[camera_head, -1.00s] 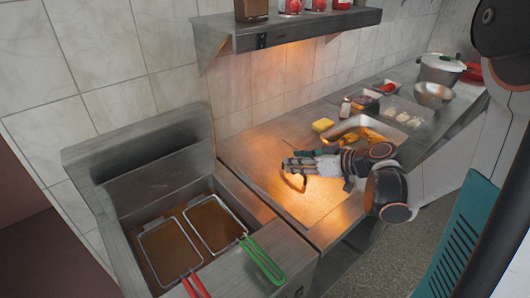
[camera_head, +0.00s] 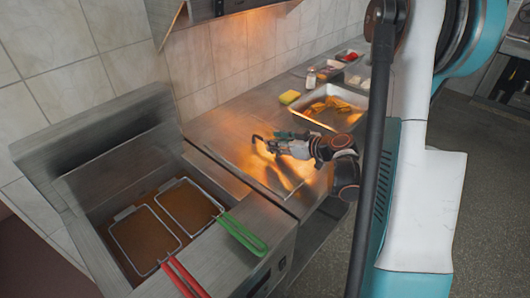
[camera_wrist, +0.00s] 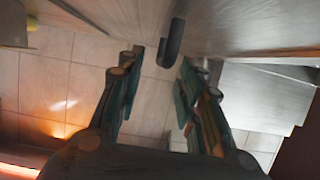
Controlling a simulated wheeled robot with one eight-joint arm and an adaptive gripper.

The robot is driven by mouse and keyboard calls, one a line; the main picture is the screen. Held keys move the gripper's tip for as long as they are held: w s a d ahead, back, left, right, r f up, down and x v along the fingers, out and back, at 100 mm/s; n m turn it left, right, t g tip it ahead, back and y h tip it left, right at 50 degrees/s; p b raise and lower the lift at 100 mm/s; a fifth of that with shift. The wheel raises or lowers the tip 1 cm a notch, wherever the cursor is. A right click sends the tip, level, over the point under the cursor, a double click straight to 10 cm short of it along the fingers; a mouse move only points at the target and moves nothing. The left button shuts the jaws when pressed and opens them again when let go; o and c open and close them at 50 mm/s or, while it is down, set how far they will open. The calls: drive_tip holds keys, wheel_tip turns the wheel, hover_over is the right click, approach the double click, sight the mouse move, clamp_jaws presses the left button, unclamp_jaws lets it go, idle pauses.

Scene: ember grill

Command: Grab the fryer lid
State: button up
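The fryer lid (camera_head: 225,158) appears to be a flat metal sheet lying on the counter just right of the fryer; its outline is hard to tell from the counter. A dark curved handle (camera_head: 257,138) stands on it. In the wrist view, the handle (camera_wrist: 172,42) juts from a grey metal surface (camera_wrist: 240,28), ahead of the fingers and roughly between them. My gripper (camera_head: 276,144) is low over the counter, to the right of the handle. In the wrist view, my gripper (camera_wrist: 161,62) has its fingers spread with nothing held between them.
The fryer (camera_head: 85,215) holds two baskets with red (camera_head: 185,278) and green (camera_head: 242,235) handles reaching over its front. A metal tray of food (camera_head: 330,108) and a yellow sponge-like block (camera_head: 289,97) lie behind my gripper. A shelf (camera_head: 225,15) hangs above.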

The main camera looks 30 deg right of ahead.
drive_tip(key=shift+b+x, duration=0.95)
drive_tip(key=shift+x, duration=1.8)
drive_tip(key=shift+s+a, duration=0.1)
drive_tip(key=shift+a, duration=0.05)
clamp_jaws()
